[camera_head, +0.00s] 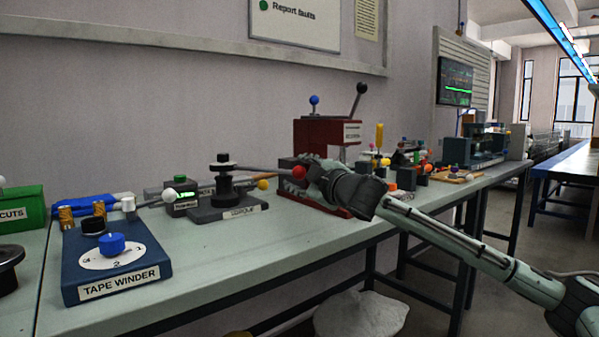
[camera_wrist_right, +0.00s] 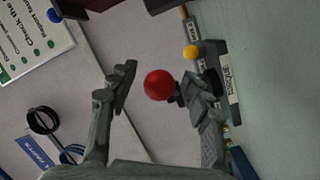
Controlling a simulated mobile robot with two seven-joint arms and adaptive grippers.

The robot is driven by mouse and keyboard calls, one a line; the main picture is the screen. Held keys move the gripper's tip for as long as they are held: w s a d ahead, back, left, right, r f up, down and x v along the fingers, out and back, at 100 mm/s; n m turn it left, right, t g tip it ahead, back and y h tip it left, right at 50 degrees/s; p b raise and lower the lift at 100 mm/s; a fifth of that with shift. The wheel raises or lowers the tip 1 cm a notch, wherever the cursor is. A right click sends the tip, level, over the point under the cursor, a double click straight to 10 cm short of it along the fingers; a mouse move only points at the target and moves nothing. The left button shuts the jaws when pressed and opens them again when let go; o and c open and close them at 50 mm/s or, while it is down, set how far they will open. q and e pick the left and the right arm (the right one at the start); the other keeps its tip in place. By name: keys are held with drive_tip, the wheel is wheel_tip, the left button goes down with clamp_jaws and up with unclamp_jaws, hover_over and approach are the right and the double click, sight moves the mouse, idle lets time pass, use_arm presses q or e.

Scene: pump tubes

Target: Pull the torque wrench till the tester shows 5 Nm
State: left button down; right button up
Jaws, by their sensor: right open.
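The tester (camera_head: 224,209) is a dark base labelled TORQUE with a black post. A thin grey rod, seemingly the torque wrench (camera_head: 262,169), runs right from the post towards a red ball (camera_head: 299,172). My right gripper (camera_head: 306,176) is open at the red ball. In the right wrist view the red ball (camera_wrist_right: 158,85) shows between the spread fingers, nearer the right-hand one; contact cannot be told. A small box with a green readout (camera_head: 185,197) stands left of the post; its figures are too small to read. My left gripper is out of view.
A yellow ball (camera_head: 263,184) sits near the tester's right end; it also shows in the right wrist view (camera_wrist_right: 190,52). A dark red press (camera_head: 327,133) stands behind my gripper. A blue tape winder (camera_head: 113,263) is at the left. The bench front (camera_head: 240,250) is clear.

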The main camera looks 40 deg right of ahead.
clamp_jaws()
idle(0.4)
